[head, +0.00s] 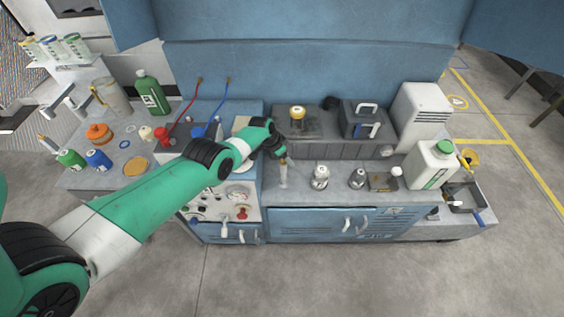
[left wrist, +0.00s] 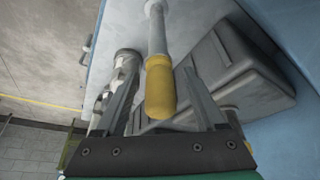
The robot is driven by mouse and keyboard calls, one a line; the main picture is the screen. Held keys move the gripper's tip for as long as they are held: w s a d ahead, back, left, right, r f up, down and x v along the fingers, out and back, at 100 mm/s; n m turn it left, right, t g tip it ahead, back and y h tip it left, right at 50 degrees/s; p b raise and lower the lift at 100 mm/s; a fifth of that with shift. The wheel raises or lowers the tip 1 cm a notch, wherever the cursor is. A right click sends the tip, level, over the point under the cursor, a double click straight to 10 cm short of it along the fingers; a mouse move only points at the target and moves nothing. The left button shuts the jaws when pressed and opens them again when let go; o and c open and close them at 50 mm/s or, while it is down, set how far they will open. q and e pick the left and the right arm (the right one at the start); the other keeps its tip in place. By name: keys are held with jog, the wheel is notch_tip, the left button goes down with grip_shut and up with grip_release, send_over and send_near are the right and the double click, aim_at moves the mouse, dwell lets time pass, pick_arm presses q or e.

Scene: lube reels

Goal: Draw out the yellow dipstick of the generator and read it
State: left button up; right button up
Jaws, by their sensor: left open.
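A yellow grip (left wrist: 160,88) on a pale rod (left wrist: 156,28) lies between the fingers of my left gripper (left wrist: 162,72) in the left wrist view. The fingers are open, with gaps beside the grip. In the head view my left gripper (head: 284,155) is at the bench front, just above a slim pale upright piece (head: 283,176), probably the same rod. I cannot tell for sure that it is the dipstick. My right gripper is not in view.
A silver bottle (head: 320,177) and a small dark pot (head: 357,179) stand right of the gripper. A white jug with a green cap (head: 431,164) is farther right. Red (head: 181,117) and blue (head: 217,112) hoses rise behind my left arm. Several bottles crowd the left bench.

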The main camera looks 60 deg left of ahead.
pick_arm(q)
jog(key=shift+w+f, duration=0.1)
jog(key=shift+f, duration=0.2)
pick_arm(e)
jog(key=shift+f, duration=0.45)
pick_arm(q)
jog(key=shift+c, duration=0.4)
grip_shut()
notch_tip(320, 180, up, 18)
jog(key=p, duration=1.7)
jog(key=shift+p, duration=0.3)
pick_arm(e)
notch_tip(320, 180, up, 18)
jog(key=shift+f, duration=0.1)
